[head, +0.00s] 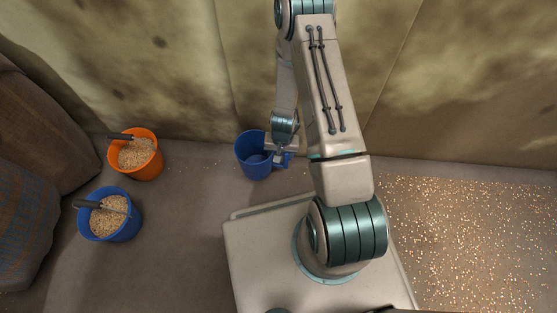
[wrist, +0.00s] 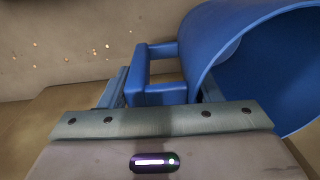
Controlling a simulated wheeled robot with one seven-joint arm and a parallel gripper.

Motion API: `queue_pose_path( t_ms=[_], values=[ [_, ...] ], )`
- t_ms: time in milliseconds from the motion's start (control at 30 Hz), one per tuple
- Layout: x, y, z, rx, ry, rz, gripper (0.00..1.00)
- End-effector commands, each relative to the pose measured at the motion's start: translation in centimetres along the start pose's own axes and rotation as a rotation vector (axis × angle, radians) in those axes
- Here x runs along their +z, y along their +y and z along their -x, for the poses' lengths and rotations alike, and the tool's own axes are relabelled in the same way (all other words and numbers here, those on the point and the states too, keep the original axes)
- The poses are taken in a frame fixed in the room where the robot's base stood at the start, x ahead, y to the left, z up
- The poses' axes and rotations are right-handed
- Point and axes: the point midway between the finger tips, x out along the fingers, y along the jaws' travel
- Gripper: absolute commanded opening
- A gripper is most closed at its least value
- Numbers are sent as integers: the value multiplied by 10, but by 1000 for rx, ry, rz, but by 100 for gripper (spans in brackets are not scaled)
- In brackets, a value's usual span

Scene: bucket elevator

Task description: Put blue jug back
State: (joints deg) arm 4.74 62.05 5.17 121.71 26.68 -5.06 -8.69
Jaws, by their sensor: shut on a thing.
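The blue jug (head: 243,158) is near the foot of the back wall, left of my arm, with its open mouth facing up in the head view. Its visible inside looks bare and blue. My gripper (head: 283,158) is at the jug's right side. In the wrist view the jug (wrist: 212,40) fills the upper right, and its squared handle (wrist: 160,93) sits between my fingers. My gripper (wrist: 160,95) is shut on this handle. I cannot tell whether the jug's base touches the floor.
An orange bucket (head: 151,171) and a blue bucket (head: 124,233), both with grain and a dark-handled tool, stand at left beside brown sacks (head: 30,150). Loose grain (head: 470,230) covers the floor at right. Bare floor (head: 185,215) lies between the buckets and my base.

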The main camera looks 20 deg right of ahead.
Motion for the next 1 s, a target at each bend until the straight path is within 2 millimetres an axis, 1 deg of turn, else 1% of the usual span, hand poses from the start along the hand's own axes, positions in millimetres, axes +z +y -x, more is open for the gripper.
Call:
queue_pose_path(
  t_ms=[100,233,300,533,633,667,700,733,1000],
  values=[
    [0,1,-19,0,-1,0,0],
    [0,2,-36,0,0,0,0],
    [0,2,-38,0,0,0,0],
    [0,2,-36,0,0,1,0],
    [1,2,-39,0,-1,2,0],
    [1,2,-39,0,0,2,66],
    [0,2,-39,0,0,2,77],
    [0,2,-39,0,0,2,79],
    [0,2,-38,0,0,2,79]
  ],
)
